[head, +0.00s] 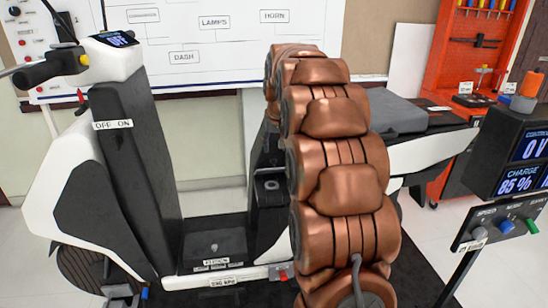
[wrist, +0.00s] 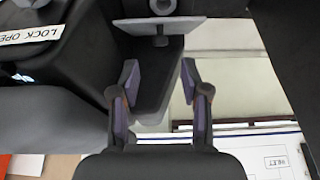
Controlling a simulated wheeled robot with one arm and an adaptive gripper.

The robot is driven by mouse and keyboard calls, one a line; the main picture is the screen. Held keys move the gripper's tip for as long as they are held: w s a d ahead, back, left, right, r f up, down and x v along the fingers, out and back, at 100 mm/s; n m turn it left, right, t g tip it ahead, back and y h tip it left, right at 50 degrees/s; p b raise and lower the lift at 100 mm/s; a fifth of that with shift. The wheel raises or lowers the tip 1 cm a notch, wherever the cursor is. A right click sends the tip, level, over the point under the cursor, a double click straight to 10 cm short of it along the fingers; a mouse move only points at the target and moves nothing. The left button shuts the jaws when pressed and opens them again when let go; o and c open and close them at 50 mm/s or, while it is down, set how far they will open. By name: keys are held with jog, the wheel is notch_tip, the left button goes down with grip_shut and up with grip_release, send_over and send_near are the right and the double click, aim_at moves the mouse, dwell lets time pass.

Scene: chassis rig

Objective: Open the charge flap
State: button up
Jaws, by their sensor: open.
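The scooter (head: 130,180) stands in the head view, with my arm in front of its seat end. No part in view is clearly labelled as the charge flap. My gripper is hidden behind my arm in the head view.
A LOCK OPEN label (wrist: 30,37) is on the dark bodywork at the left of the wrist view. The grey seat (head: 396,112) is right of my arm. A charge display (head: 520,165) on a stand is at the far right. A whiteboard (head: 215,60) is behind.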

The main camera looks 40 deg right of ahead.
aim_at(274, 161)
jog(key=x, duration=0.6)
jog(key=shift+f, duration=0.4)
grip_shut()
